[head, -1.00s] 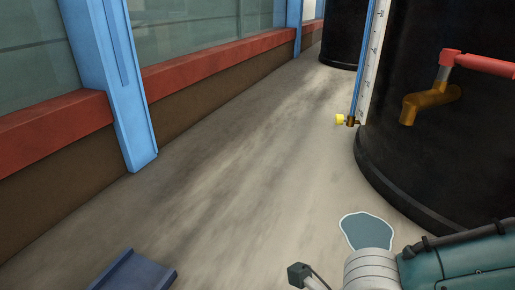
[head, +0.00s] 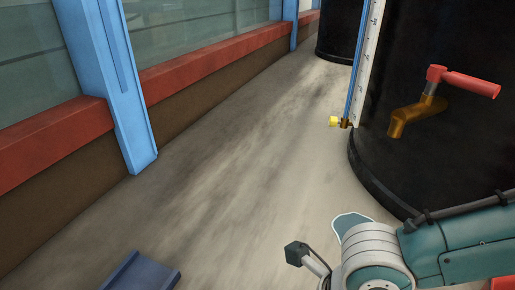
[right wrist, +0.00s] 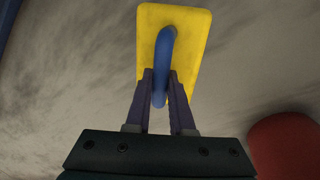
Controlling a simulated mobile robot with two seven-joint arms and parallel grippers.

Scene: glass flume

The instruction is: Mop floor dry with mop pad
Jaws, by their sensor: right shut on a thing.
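The mop pad (right wrist: 188,30) is a yellow rectangular pad with a blue handle (right wrist: 163,50), seen from above in the right wrist view. My right gripper (right wrist: 161,78) is shut on the handle, with the pad over the grey floor. Whether the pad touches the floor I cannot tell. In the head view, a bluish puddle with a pale rim (head: 350,222) lies on the floor (head: 235,190), mostly hidden behind my right arm. The right gripper and pad are hidden in that view. My left gripper is not in view.
A black tank (head: 430,110) with a brass tap and red handle (head: 462,82) stands at right. A blue post (head: 122,95) and red ledge (head: 200,62) run along the left. A blue piece (head: 140,272) lies at the bottom left. The middle floor is clear.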

